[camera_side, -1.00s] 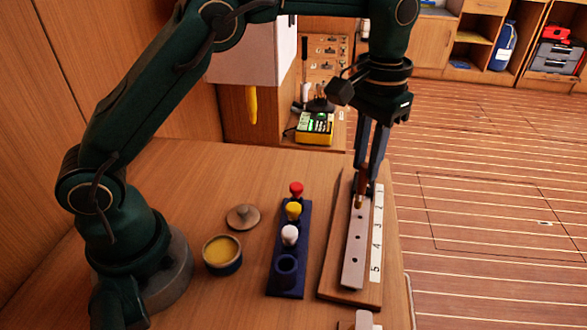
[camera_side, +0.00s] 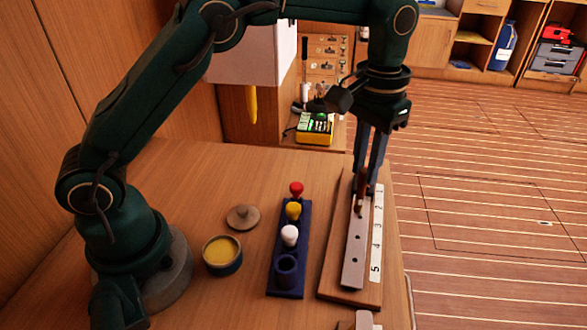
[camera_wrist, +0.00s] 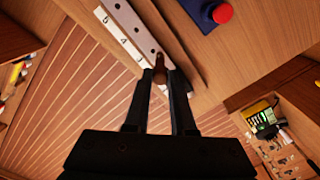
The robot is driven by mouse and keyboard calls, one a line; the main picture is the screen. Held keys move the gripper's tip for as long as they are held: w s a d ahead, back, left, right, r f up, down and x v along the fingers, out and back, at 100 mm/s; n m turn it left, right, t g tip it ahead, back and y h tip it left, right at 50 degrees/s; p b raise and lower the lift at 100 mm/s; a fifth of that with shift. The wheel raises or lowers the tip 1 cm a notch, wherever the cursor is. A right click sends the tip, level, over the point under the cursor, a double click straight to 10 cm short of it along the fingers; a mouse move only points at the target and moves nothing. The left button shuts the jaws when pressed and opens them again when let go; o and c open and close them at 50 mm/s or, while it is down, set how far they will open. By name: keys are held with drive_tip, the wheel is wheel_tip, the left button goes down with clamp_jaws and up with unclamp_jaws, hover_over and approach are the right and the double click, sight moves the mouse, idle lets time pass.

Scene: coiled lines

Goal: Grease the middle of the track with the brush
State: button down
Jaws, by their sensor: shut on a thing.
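My gripper (camera_side: 364,186) is shut on the brush (camera_side: 359,204), which has a brown handle and points down at the track. The track (camera_side: 353,258) is a pale grey metal strip with small dark holes, fixed on a wooden board beside a white strip numbered 1 to 5. The brush's lower end is over the track, roughly beside the 2 and 3; I cannot tell if it touches. The wrist view shows my gripper (camera_wrist: 165,78), the brush (camera_wrist: 159,72) between its fingers and part of the track (camera_wrist: 132,22). The bristles are hidden or too small to see.
An open pot of yellow grease (camera_side: 222,253) stands left, with a round wooden lid (camera_side: 243,218) behind it. A dark blue rack (camera_side: 287,290) holds red, yellow and white knobbed items plus an empty socket, between pot and board. The table's right edge is close to the board.

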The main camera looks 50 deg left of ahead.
drive_tip(key=shift+s+d, duration=0.1)
drive_tip(key=shift+s, duration=0.05)
drive_tip(key=shift+s+d, duration=0.35)
drive_tip(key=shift+s, duration=0.1)
idle(0.4)
drive_tip(key=shift+s+d, duration=0.4)
drive_tip(key=shift+s, duration=0.1)
drive_tip(key=shift+s+d, duration=0.1)
drive_tip(key=shift+s+d+f, duration=0.15)
drive_tip(key=shift+s+d, duration=0.25)
drive_tip(key=shift+s, duration=0.1)
idle(0.3)
drive_tip(key=shift+s+d, duration=0.4)
drive_tip(key=shift+s, duration=0.15)
drive_tip(key=shift+d, duration=0.1)
